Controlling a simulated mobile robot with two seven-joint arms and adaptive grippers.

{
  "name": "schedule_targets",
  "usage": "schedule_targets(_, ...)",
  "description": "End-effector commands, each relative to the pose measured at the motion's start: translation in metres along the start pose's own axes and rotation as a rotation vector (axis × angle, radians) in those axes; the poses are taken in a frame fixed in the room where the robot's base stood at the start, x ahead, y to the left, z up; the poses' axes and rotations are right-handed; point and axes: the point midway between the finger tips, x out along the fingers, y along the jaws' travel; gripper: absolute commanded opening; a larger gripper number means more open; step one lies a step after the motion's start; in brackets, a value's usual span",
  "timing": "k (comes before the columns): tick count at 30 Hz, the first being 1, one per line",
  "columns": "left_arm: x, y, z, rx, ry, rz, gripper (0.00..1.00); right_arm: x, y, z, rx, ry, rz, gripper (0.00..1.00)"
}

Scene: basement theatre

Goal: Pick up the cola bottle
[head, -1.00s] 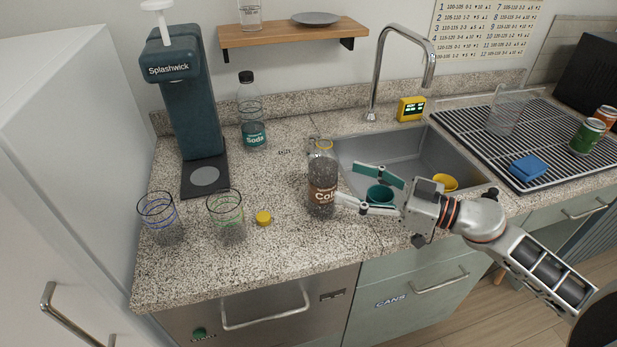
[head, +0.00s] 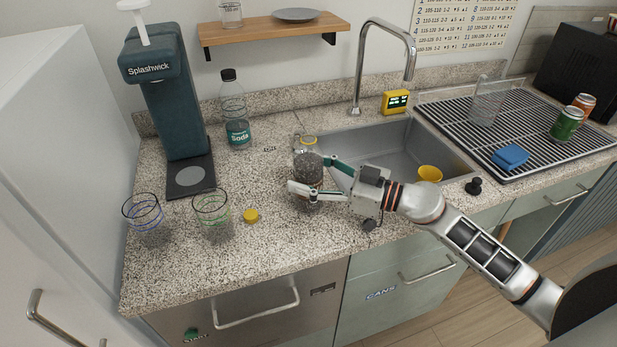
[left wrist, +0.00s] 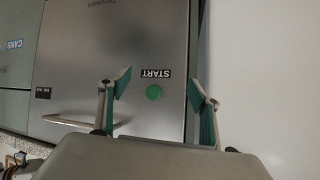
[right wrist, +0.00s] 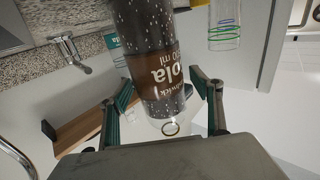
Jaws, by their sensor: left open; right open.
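The cola bottle (head: 308,160) stands upright on the speckled counter, left of the sink, its lower part partly hidden by my right gripper. My right gripper (head: 306,178) is open, with one finger on the near side of the bottle and the other on its far side. In the right wrist view the bottle (right wrist: 152,65), with its brown label, lies between the two open fingers; I cannot tell whether they touch it. My left gripper (left wrist: 160,92) is open and empty in front of a steel appliance front with a green START button.
A soda bottle (head: 235,115) stands behind to the left. Two glasses (head: 211,215) and a yellow cap (head: 250,215) are at the front left. A drying rack (head: 480,125) with cans is at the right.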

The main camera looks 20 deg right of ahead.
Motion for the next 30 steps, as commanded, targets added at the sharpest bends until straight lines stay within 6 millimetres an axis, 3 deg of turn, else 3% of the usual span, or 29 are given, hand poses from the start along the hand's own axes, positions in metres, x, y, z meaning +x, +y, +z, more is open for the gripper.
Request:
schedule_targets(1, 0.0, 0.0, -0.001, 0.0, 0.001, 0.0, 0.63, 0.0, 0.0, 0.0, 0.0, 0.0, 0.0, 0.59)
schedule_targets(7, 0.0, -0.001, -0.002, 0.001, 0.003, -0.001, 0.63, 0.0, 0.0, 0.0, 0.0, 0.001, 0.0, 0.08)
schedule_targets(20, -0.003, -0.002, -0.006, 0.001, 0.003, -0.002, 0.63, 0.0, 0.0, -0.01, -0.002, 0.004, 0.0, 0.07)
schedule_targets(26, -0.01, -0.006, -0.009, 0.004, -0.013, -0.006, 0.63, 0.0, 0.001, -0.037, -0.005, 0.004, -0.001, 0.07)
schedule_targets(30, -0.018, -0.019, -0.005, 0.005, -0.045, -0.026, 0.63, 0.0, 0.0, -0.07, -0.007, 0.003, -0.002, 0.07)
